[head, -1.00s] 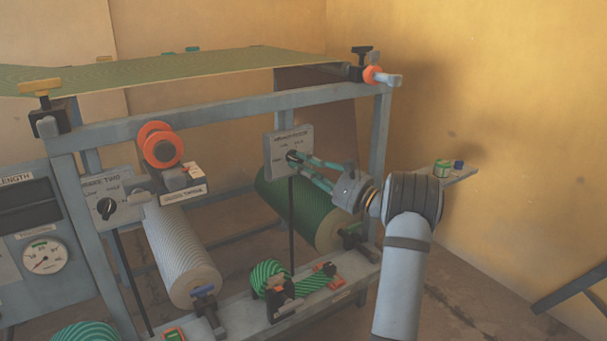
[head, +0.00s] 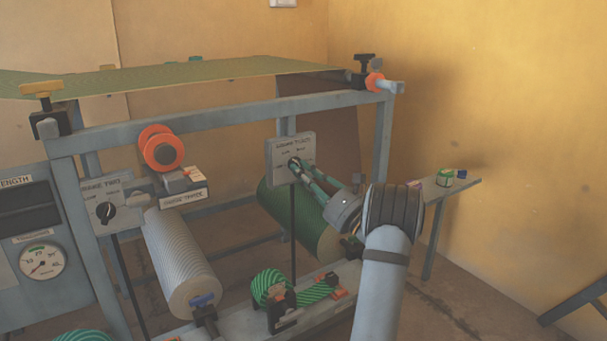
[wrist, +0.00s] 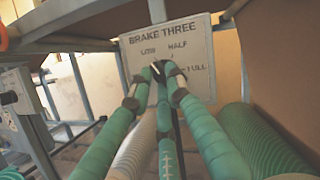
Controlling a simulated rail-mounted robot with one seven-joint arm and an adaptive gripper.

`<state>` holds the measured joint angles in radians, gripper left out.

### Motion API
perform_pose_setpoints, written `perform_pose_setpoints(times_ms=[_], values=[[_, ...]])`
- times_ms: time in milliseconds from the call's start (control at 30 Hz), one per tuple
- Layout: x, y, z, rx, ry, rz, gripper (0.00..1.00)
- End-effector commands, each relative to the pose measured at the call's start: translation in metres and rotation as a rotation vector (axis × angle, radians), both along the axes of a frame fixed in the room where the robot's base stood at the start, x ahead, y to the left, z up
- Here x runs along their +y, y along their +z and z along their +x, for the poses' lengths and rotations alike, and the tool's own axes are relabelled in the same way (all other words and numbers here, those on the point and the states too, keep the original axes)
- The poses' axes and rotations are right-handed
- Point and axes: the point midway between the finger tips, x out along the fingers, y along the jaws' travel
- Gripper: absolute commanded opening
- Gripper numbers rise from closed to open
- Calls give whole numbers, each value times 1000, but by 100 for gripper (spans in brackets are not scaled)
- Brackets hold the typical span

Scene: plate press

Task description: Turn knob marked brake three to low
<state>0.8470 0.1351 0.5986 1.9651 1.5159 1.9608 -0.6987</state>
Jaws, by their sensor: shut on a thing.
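The plate marked BRAKE THREE (wrist: 200,88) is upright and pale grey, with LOW, HALF and FULL lettered on it. It also shows in the head view (head: 280,172). Its small dark knob (wrist: 157,72) sits between my fingertips, which partly hide it. A short white mark on the knob leans up and left, roughly toward the word LOW. My gripper (head: 298,165), with green fingers, is shut on the knob from the front right. The fingers also show in the wrist view (wrist: 153,82).
Another plate, marked brake two, with a black knob (head: 105,212) stands at left. A pale ribbed roller (head: 180,260) and a green roller (head: 290,215) lie below. A frame bar (head: 220,122) runs above the plate. Green-striped rolls (head: 270,287) sit on the lower rail.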

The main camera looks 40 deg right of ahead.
Motion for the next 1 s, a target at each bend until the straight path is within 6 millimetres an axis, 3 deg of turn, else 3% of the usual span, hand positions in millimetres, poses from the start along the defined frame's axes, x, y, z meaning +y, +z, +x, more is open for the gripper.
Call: perform_pose_setpoints(times_ms=[367,400,700,1000], values=[[0,-1,0,1,0,3,0],[0,-1,0,1,0,3,19],[0,0,0,1,0,2,36],[0,-1,-1,1,-1,2,36]])
